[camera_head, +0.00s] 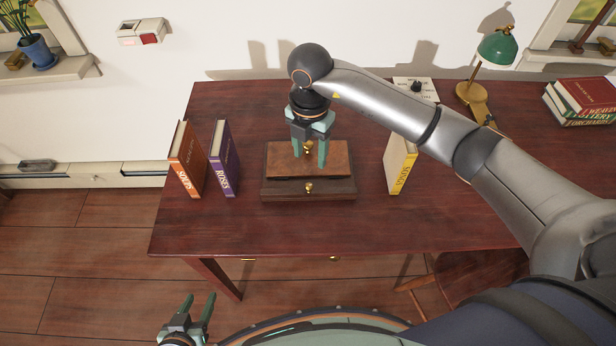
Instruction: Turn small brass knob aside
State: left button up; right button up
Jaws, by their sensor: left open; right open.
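A dark wooden box (345,187) with a lighter brown top panel (338,158) sits on the desk. A small brass knob (308,149) shows at the top panel's back, between the fingers of my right gripper (309,160). Another small brass knob (308,187) is on the box's front face, in the clear. My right gripper points down over the box, open, its fingers either side of the upper knob; I cannot tell whether they touch it. My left gripper (199,305) is open and empty, low in front of the desk.
Orange (187,160) and purple (224,160) books stand left of the box on the desk (250,225); a yellow book (401,165) stands right. A green lamp (497,47) and a book stack (582,101) are at the back right. The front desk strip is clear.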

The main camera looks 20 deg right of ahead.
aim_at(309, 185)
notch_tip(309, 185, down, 11)
jog(key=shift+s+a+f+p, duration=0.1)
jog(key=shift+f+p, duration=0.05)
jog(key=shift+p, duration=0.15)
jog(key=shift+c, duration=0.2)
grip_shut()
dwell(0.4)
